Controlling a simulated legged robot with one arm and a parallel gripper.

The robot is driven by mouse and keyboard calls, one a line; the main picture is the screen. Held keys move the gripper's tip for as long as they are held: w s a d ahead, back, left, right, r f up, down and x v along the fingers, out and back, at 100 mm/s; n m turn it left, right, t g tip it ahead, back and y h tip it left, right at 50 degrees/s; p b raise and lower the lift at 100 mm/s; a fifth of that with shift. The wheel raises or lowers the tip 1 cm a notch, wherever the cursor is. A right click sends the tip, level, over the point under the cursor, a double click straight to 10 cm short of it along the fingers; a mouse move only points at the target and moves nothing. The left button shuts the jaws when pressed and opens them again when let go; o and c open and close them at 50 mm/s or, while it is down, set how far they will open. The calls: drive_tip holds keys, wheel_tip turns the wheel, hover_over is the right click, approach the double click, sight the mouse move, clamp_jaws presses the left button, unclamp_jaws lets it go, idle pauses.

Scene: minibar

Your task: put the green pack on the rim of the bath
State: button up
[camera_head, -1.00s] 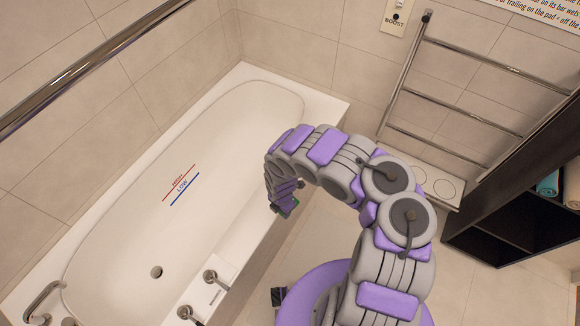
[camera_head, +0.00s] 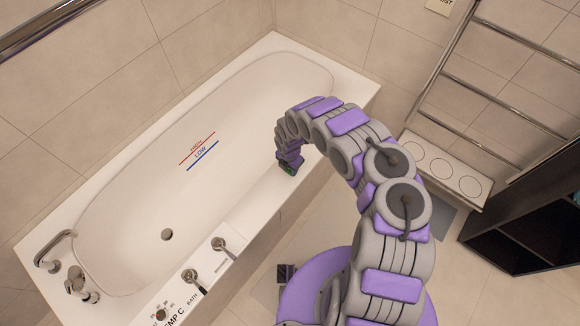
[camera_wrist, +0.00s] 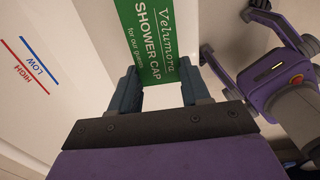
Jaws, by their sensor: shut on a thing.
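The green pack (camera_wrist: 151,38), printed "Velumora SHOWER CAP", is held between the two fingers of my gripper (camera_wrist: 160,80) in the wrist view. Its far end runs out of the top of that view. The gripper points down over the near long rim of the white bath (camera_head: 262,200). I cannot tell whether the pack touches the rim. The bath's inner wall with its HIGH and LOW marks shows at left in the wrist view (camera_wrist: 50,95).
Taps (camera_head: 192,277) and a spout (camera_head: 55,250) stand on the bath's near-left end. A towel rail (camera_head: 465,85) is on the wall at right, above a pale ledge with round marks (camera_head: 440,168). A dark shelf (camera_head: 520,220) stands far right. The near rim around the gripper looks clear.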

drive_tip(key=shift+w+f+b, duration=0.2)
drive_tip(key=shift+w+b, duration=0.2)
drive_tip(key=shift+w, duration=1.35)
drive_tip(key=shift+f+b, duration=0.75)
drive_tip(key=shift+f, duration=0.9)
drive_tip(key=shift+f, duration=0.1)
drive_tip(key=o, duration=1)
wheel_tip(320, 180, up, 12)
drive_tip(key=p, duration=0.4)
